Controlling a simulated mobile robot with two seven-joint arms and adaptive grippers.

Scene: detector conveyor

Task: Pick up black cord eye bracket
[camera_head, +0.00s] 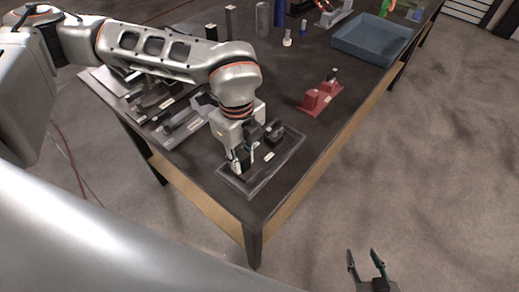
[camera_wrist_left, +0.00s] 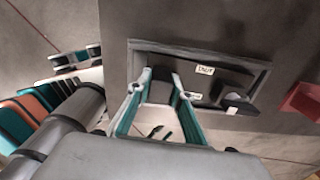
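A shallow dark tray (camera_head: 252,188) lies near the table's front corner; it also shows in the wrist view (camera_wrist_left: 195,54). A black bracket-like part (camera_head: 273,134) stands at the tray's far side; the wrist view shows it right of the fingers (camera_wrist_left: 234,95). My left gripper (camera_head: 243,165) points down over the tray's left part. In the wrist view its fingers (camera_wrist_left: 161,80) are apart, with a dark shape between or beyond them; I cannot tell whether they touch it. My right gripper (camera_head: 366,262) is open and empty, off the table over the floor.
A red fixture (camera_head: 319,97) stands right of the tray. A blue-grey bin (camera_head: 372,42) is at the back right. Grey parts (camera_head: 182,126) lie left of the tray under my left arm. Several upright cylinders (camera_head: 263,19) stand at the back. The table (camera_head: 302,143) is bare between tray and right edge.

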